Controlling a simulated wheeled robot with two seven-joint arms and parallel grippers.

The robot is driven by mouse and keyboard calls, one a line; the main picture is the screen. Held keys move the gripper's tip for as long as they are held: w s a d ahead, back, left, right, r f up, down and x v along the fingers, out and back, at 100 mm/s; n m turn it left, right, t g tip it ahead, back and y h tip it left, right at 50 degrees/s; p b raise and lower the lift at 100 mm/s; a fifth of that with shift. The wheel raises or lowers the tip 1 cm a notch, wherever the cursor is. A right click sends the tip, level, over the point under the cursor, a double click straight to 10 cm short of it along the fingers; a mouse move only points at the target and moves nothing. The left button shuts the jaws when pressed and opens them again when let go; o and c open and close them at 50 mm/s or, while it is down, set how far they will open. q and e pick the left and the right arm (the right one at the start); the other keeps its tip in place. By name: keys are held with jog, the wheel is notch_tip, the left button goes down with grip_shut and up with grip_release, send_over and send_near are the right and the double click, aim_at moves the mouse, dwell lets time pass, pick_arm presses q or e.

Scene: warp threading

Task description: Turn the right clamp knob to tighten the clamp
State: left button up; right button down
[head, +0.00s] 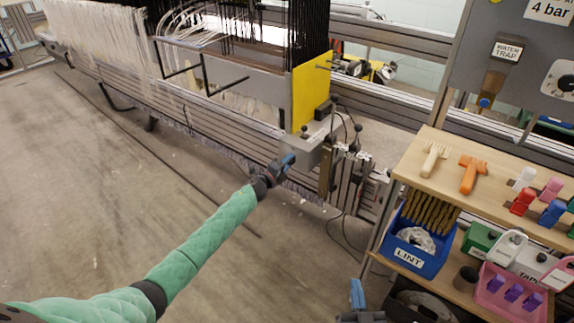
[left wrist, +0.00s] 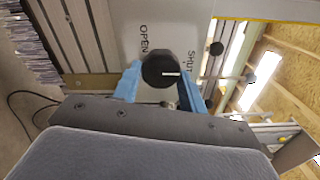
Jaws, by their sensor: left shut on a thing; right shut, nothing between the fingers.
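The clamp knob (left wrist: 160,71) is round and black with a white pointer line, on a pale plate (left wrist: 150,20) marked OPEN and SHUT. In the left wrist view the line lies level in the picture, its outer end toward the right, the side where SHUT is printed. My left gripper (left wrist: 158,88) is shut on the knob, one blue finger at each side. In the head view my left gripper (head: 287,161) is at the pale clamp block (head: 312,152) at the loom's end, and hides the knob. My right gripper (head: 357,294) is shut and empty at the bottom edge.
A yellow loom end plate (head: 308,90) stands behind the clamp block. At right a wooden shelf (head: 450,150) holds brushes and coloured clips, with a blue LINT bin (head: 420,262) and a pink tray (head: 510,295) below. The floor at left is clear.

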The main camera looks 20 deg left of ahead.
pick_arm(q)
jog(key=shift+f, duration=0.1)
pick_arm(e)
jog(key=shift+r, duration=0.25)
pick_arm(q)
jog(key=o, duration=1)
jog(key=shift+c, duration=0.2)
jog(key=v, duration=0.8)
jog(key=shift+p, duration=0.4)
pick_arm(e)
notch_tip(320, 180, down, 9)
jog(key=s+g, duration=0.1)
jog(key=g, duration=0.2)
jog(key=shift+s+h, duration=0.25)
jog(key=shift+h, duration=0.05)
pick_arm(q)
jog(key=shift+w, duration=0.1)
pick_arm(e)
jog(key=shift+a+r, duration=0.1)
